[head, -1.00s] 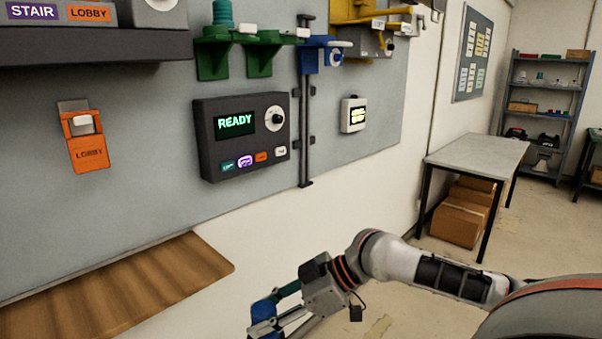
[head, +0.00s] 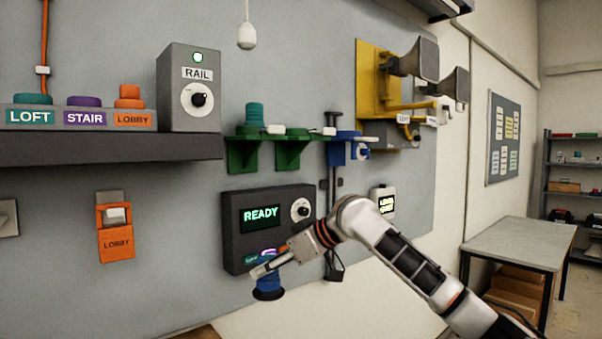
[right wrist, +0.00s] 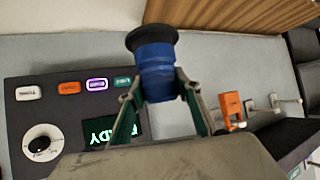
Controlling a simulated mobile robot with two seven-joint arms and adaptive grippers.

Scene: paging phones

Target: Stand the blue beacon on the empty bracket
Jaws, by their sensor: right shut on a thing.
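The blue beacon (head: 268,284), with a dark disc at its lower end, is held in my right gripper (head: 264,267) in front of the lower part of the grey panel. In the right wrist view the blue beacon (right wrist: 155,72) sits between the two fingers, with its black end toward the top of the picture. Two green brackets are on the wall above: the left one (head: 242,154) carries a teal beacon (head: 254,115), and the right one (head: 292,155) has no tall beacon on it. A blue bracket (head: 338,153) is just right of them. My left gripper is out of view.
A dark control box (head: 232,225) reading READY is behind my right gripper. A dark shelf (head: 110,148) with labelled buttons juts out at left. A yellow horn bracket (head: 370,90) is upper right. A vertical rod (head: 331,200) stands under the blue bracket.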

